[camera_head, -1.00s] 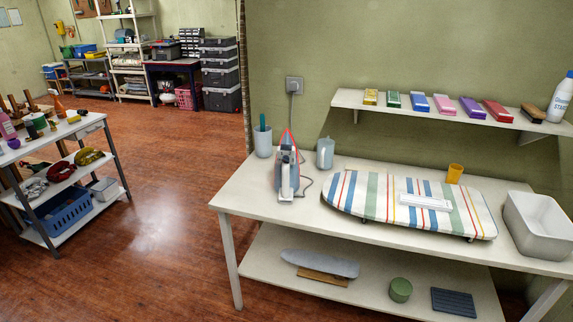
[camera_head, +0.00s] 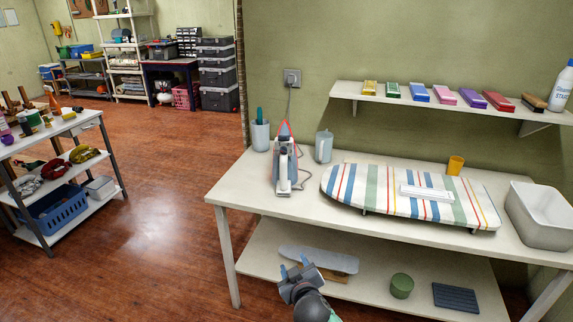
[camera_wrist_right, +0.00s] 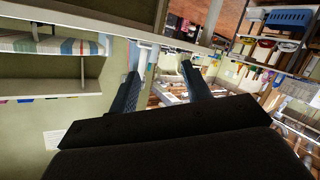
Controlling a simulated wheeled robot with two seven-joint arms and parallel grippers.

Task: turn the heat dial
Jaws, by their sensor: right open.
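An iron (camera_head: 285,165) with a grey body and a red, pointed upper part stands upright at the left of the white table; a cord runs from it to the wall outlet. Its heat dial is too small to make out. My right gripper (camera_head: 294,268) is in the head view, low in front of the table near the lower shelf, well below the iron. It is empty and its fingers are apart. The right wrist view shows the two spread fingers (camera_wrist_right: 160,75) with nothing between them. My left gripper is not in view.
A striped ironing board (camera_head: 400,195) takes up the middle of the table (camera_head: 240,188). A grey cup (camera_head: 261,136) and a jug (camera_head: 323,147) stand behind the iron; a white bin (camera_head: 540,232) is at right. A wall shelf (camera_head: 350,91) hangs above. Open floor lies left.

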